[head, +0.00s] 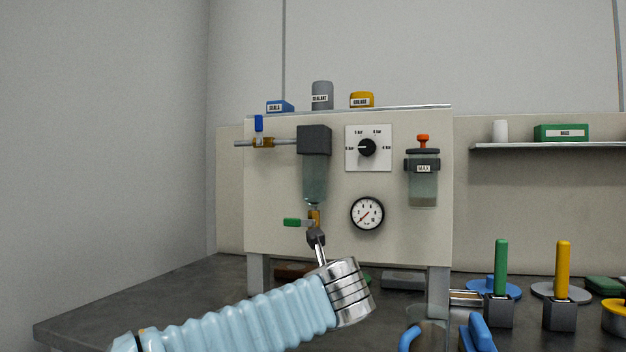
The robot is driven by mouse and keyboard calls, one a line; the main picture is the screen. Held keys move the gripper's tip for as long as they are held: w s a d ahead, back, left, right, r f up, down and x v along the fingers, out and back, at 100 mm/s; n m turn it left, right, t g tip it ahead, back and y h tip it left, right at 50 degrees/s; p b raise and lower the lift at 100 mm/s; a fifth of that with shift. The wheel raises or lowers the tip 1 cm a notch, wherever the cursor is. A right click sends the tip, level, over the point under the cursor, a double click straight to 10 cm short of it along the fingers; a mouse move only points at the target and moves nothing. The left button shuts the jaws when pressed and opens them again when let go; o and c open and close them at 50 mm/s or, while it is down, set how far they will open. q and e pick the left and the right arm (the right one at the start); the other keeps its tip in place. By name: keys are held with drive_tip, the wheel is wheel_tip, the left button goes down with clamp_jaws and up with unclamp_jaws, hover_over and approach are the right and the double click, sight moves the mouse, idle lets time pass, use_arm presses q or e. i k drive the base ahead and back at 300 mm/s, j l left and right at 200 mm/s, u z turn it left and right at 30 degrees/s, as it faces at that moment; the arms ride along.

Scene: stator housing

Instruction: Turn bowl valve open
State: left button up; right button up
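The bowl valve is a small brass body (314,215) under the clear bowl (315,182) on the panel. Its green lever (296,222) points left and lies about level. My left gripper (316,236) reaches up from below, its dark fingertips just under the valve body and to the right of the lever. I cannot tell whether the tips touch the valve. The fingers look close together, but the gap between them does not show clearly. My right gripper is not in view.
The panel (284,246) also carries a blue-handled valve (259,124), a dial knob (367,147), a gauge (367,213) and a clear jar (423,183). Green (501,268) and yellow (562,270) upright handles stand on the bench at right. The bench at left (170,300) is clear.

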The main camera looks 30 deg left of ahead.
sight(287, 222)
drive_tip(key=k+l, duration=0.8)
drive_tip(key=l, duration=0.1)
